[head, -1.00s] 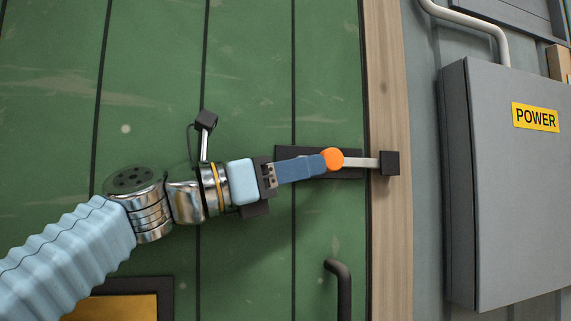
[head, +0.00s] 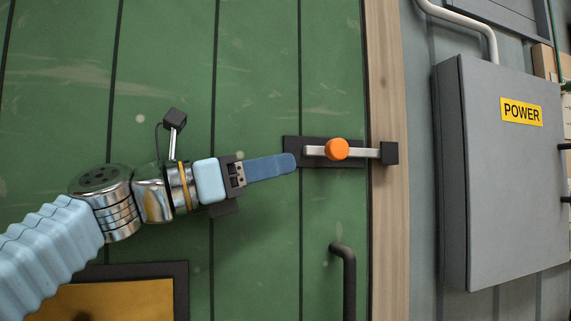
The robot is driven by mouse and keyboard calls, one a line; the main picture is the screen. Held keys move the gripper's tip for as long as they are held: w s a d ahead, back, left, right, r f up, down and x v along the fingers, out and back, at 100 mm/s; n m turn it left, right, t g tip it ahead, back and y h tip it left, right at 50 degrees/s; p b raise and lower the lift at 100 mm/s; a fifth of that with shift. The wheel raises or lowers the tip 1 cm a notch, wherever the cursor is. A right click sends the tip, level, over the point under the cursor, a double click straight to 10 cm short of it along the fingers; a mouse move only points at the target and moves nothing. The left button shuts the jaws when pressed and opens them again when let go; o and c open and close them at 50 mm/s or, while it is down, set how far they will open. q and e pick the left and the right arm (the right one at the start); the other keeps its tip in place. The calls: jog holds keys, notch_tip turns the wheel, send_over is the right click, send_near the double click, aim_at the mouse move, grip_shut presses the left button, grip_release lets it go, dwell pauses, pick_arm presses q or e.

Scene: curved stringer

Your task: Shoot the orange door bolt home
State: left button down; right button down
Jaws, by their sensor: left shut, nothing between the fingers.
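The door bolt is a pale metal bar (head: 362,152) with a round orange knob (head: 336,149), on a dark backplate (head: 330,140) on the green door (head: 255,80). The bar's right end meets the black keeper block (head: 390,153) on the wooden door post; how deep it sits inside is hidden. My left gripper (head: 290,163) is shut and empty, its blue fingertips just left of the bar's left end, over the backplate's left edge. It is apart from the knob. My right gripper is not in view.
A black door handle (head: 346,280) stands below the bolt. A wooden post (head: 388,70) edges the door. A grey box with a yellow POWER label (head: 522,111) is at the right. A dark-framed yellow panel (head: 125,300) is at the lower left.

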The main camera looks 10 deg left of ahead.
pick_arm(q)
jog(key=b+v, duration=0.1)
jog(key=v, duration=0.7)
dwell(0.4)
